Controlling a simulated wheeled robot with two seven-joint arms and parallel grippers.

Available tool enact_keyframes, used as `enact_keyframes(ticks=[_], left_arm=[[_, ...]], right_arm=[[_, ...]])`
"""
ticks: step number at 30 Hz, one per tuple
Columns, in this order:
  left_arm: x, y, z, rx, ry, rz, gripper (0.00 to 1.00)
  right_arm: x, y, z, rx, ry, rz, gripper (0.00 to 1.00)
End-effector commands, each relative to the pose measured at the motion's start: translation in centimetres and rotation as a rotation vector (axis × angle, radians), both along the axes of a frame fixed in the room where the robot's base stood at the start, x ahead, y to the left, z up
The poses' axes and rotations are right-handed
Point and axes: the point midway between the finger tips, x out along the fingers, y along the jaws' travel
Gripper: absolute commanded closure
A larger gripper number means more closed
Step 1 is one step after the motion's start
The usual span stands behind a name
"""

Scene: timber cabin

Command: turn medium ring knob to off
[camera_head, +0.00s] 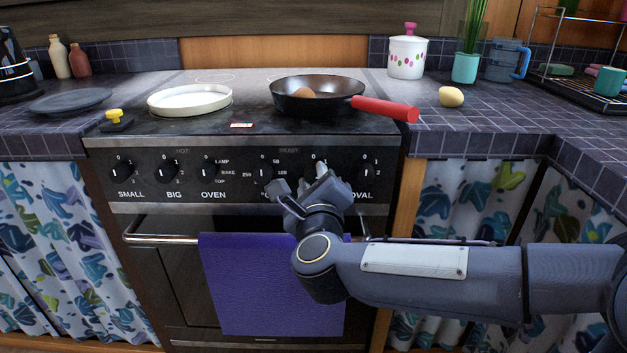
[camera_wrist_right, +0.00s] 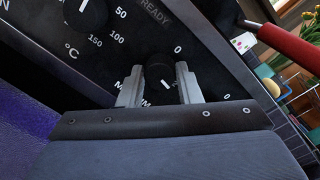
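The medium ring knob (camera_wrist_right: 158,72) is a dark round knob on the stove's black control panel (camera_head: 235,185). In the right wrist view its white mark points down and right, away from the 0 at its upper right. In the head view my right gripper (camera_head: 305,185) covers this knob and most of its label. My right gripper (camera_wrist_right: 160,82) has its two pale fingers apart, one on each side of the knob. Whether they touch it is hard to tell. My left gripper is in neither view.
A black pan (camera_head: 290,103) with a red handle (camera_head: 385,108) stands on the hob above the knobs. A white dish (camera_head: 190,100) is to its left. A purple towel (camera_head: 265,290) hangs on the oven rail (camera_head: 160,239) below the panel. Other knobs (camera_head: 365,172) flank the gripper.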

Motion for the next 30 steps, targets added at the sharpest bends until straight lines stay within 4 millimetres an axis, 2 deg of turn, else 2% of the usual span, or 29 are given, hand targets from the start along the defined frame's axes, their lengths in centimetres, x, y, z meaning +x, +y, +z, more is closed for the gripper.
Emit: enact_keyframes(ticks=[2, 14, 30], left_arm=[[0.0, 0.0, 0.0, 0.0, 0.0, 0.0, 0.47], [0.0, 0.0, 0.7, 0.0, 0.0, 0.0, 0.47], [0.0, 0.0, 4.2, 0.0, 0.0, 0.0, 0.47]], right_arm=[[0.0, 0.0, 0.0, 0.0, 0.0, 0.0, 0.92], [0.0, 0.0, 0.1, -0.08, 0.001, 0.001, 0.92], [-0.1, 0.2, 0.3, -0.54, 0.002, 0.003, 0.92]])
